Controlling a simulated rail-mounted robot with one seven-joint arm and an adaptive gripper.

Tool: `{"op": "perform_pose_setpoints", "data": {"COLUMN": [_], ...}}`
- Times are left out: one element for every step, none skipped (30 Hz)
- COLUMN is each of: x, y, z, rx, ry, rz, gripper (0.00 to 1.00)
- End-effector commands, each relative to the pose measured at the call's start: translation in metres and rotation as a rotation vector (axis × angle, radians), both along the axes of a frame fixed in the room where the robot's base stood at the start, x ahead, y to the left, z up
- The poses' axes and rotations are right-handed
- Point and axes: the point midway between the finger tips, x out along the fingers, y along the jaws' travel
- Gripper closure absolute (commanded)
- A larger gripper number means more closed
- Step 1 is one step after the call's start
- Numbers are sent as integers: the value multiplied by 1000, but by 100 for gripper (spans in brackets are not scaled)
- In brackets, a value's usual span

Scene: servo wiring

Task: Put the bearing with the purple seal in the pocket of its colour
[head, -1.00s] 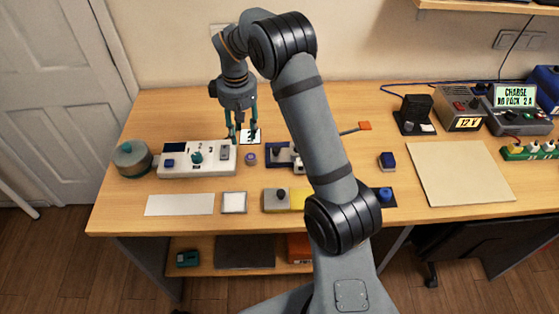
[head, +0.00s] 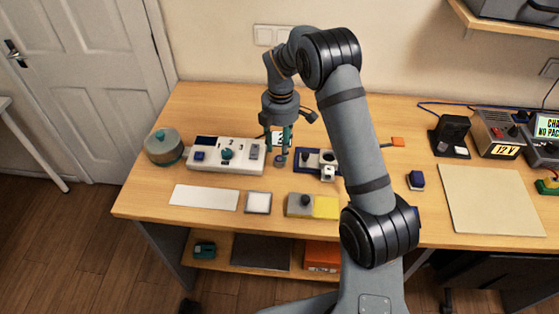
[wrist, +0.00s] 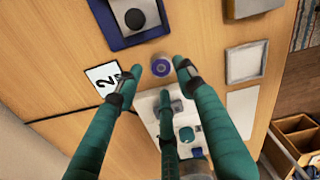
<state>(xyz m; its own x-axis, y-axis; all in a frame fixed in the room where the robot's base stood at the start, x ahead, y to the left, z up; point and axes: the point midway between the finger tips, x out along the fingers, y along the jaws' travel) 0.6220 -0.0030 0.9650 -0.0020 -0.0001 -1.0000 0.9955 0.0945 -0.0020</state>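The bearing with the purple seal (wrist: 160,67) stands on the bare wood of the table, a small pale ring with a purple top. In the head view the bearing (head: 280,161) is partly behind the fingers. My gripper (wrist: 158,76) is open, with its teal fingers apart and the bearing in line with the gap between the tips. In the head view my gripper (head: 277,152) hangs low, right above or beside the bearing; I cannot tell whether it touches. I cannot make out a purple pocket in either view.
A white panel with switches (head: 235,166) stands left of the bearing, a blue tray with a black knob (head: 309,154) right of it. A card with a number (wrist: 101,77) lies close by. A grey-framed pad (head: 258,202) and a yellow-and-grey block (head: 325,208) lie in front.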

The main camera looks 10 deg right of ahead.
Motion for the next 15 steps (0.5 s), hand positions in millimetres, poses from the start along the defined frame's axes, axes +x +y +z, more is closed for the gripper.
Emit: {"op": "perform_pose_setpoints", "data": {"x": [0,0,-1,-1,-1,-1,-1,-1,-1,0,0,0,0,0,1], "y": [0,0,1,1,2,3,4,3,3,3,3,3,3,4,4], "z": [-3,-5,-9,-13,-18,-24,-28,-33,-40,-43,-46,-49,-51,-52,-53], "rx": [0,0,-1,-1,-1,0,-1,-1,-1,-1,-1,-1,0,0,0], "ry": [1,2,3,4,4,5,6,4,4,2,2,1,0,-1,-2], "rz": [0,-1,-1,0,0,-1,-1,-1,-2,-2,-3,-2,-2,-2,-2], "gripper": [62,62,62,62,62,62,62,62,62,62,62,62,62,62,62]}}
